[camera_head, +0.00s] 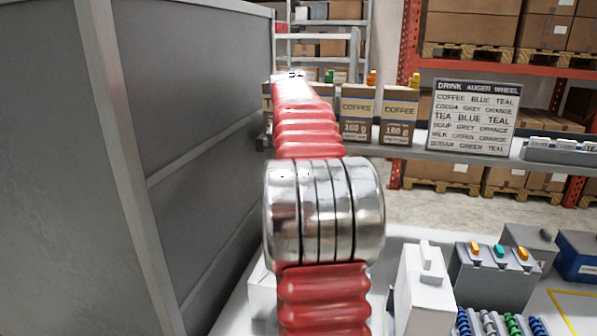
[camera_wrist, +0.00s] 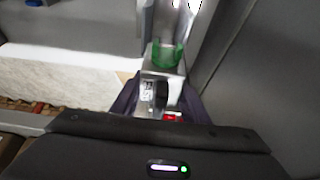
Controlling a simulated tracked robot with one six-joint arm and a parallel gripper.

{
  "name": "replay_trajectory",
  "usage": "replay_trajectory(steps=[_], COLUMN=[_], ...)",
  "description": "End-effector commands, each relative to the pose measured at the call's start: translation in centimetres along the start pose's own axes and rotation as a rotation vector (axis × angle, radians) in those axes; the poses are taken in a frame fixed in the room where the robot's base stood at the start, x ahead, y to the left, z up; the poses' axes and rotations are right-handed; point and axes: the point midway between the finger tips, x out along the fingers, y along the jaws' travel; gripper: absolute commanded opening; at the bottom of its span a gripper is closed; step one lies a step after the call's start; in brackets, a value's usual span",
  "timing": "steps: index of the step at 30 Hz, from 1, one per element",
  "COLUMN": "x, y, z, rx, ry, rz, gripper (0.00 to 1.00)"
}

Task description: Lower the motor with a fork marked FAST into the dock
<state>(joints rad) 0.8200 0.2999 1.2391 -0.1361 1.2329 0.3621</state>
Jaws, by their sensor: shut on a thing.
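In the wrist view my gripper (camera_wrist: 158,98) is shut, with its dark fingers on either side of a small grey metal piece (camera_wrist: 148,88), probably the motor. The piece has a pale label with dark print, a black part and a red part at its near end. The print is too small to read, so I cannot tell whether it says FAST. A green ring (camera_wrist: 166,54) with a clear tube above it lies just beyond the held piece. I cannot make out the dock with certainty. The head view does not show my gripper; my red and silver arm fills its middle.
A tall grey cabinet (camera_head: 190,130) stands close on the left. A sign (camera_head: 474,117) and coffee packs (camera_head: 358,112) stand on a shelf behind. At the right are a white block (camera_head: 424,285), a grey box with coloured knobs (camera_head: 494,272) and several coloured augers (camera_head: 500,324).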

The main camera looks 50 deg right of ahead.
Motion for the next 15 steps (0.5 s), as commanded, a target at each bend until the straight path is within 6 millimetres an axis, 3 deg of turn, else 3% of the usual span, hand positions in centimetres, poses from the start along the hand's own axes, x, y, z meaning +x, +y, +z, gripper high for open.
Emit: replay_trajectory(steps=[15], x=[1.8], y=[0.2], z=[0.7], rx=[0.003], ry=[0.001], rz=[0.001], gripper=[0.03])
